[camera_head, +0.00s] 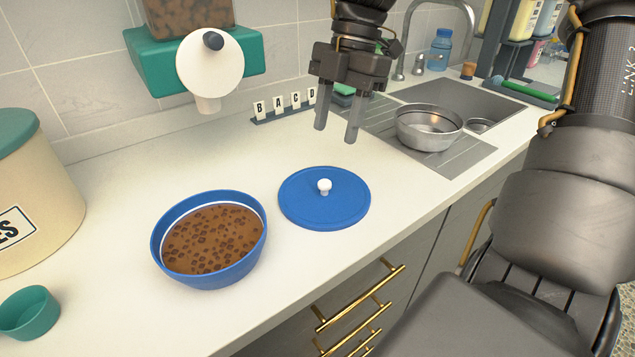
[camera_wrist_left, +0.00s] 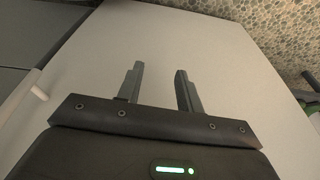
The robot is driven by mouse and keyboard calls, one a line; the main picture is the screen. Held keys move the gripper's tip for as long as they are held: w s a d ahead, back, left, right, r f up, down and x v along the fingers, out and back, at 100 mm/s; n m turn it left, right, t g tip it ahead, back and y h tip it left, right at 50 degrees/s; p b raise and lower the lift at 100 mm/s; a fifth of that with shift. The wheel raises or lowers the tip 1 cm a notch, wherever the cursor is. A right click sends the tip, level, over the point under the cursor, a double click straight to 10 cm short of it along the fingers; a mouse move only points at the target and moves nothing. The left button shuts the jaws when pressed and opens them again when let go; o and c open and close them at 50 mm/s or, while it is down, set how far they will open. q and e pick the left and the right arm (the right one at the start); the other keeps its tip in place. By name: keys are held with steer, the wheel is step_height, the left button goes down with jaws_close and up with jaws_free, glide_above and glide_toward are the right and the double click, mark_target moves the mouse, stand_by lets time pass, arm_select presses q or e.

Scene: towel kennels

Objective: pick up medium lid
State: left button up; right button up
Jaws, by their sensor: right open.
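The blue round lid (camera_head: 300,207) with a white knob (camera_head: 324,186) lies flat on the counter in the head view. A blue bowl (camera_head: 212,278) full of brown kibble stands to its left. My right gripper (camera_head: 337,131) is open and empty, pointing down above the counter behind the lid, apart from it. My left gripper is not in the head view. In the left wrist view my left gripper (camera_wrist_left: 158,84) has its fingers apart with nothing between them, in front of a plain pale surface.
A cream bin (camera_head: 35,200) and a small teal cup (camera_head: 28,312) stand at the left. A kibble dispenser (camera_head: 210,62) hangs on the wall. A metal bowl (camera_head: 429,128) sits by the sink (camera_head: 470,107). Letter blocks (camera_head: 284,106) stand along the wall. Counter around the lid is clear.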

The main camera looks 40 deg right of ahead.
glide_above(325, 182)
steer(key=d, duration=0.2)
steer(key=x, duration=0.4)
steer(key=shift+w+d+f+b, duration=0.15)
steer(key=shift+d+b, duration=0.2)
steer(key=shift+b, duration=0.05)
arm_select(q)
steer(key=v, duration=0.2)
steer(key=shift+r, duration=0.3)
arm_select(e)
steer(key=shift+a+f, duration=0.15)
steer(key=shift+f, duration=0.2)
steer(key=x, duration=0.2)
steer(key=b+x, duration=0.1)
steer(key=x, duration=0.1)
steer(key=shift+f, duration=0.55)
arm_select(q)
steer(key=shift+v, duration=1)
arm_select(e)
jaws_close()
